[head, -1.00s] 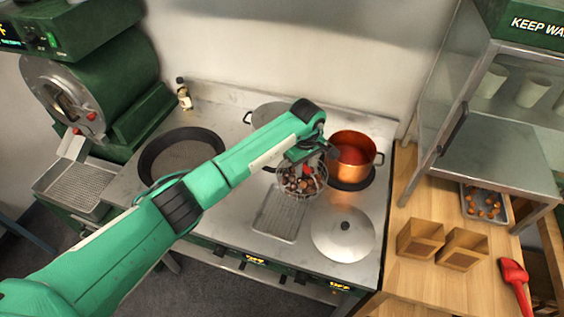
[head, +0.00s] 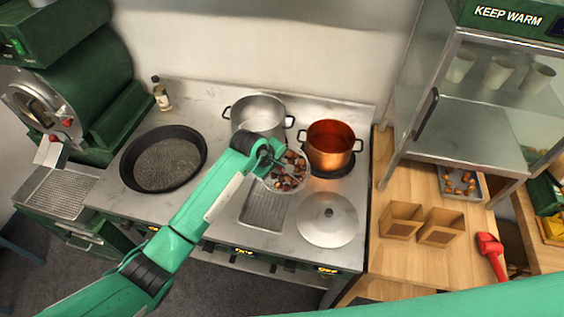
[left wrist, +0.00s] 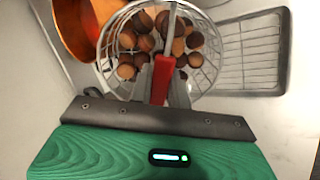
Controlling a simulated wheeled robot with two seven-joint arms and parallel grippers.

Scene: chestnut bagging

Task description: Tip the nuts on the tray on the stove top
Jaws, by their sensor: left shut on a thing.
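The nuts (head: 290,168) are brown and lie in a round wire basket (head: 303,186) in the head view. In the left wrist view the nuts (left wrist: 150,40) sit in the wire basket (left wrist: 108,68), which has a red handle (left wrist: 162,80). My left gripper (head: 268,160) is shut on the basket's handle and holds it over the stove top. The tray (head: 264,205) is a flat metal tray with a grid on the stove top (head: 215,210), just below and left of the basket. It also shows in the left wrist view (left wrist: 250,55). My right gripper is out of view.
A copper pot (head: 330,150) stands close right of the basket, and a steel pot (head: 258,115) stands behind it. A lid (head: 327,220) lies right of the tray. A black pan (head: 165,160) is at the left. Paper boxes (head: 440,228) stand on the wooden counter.

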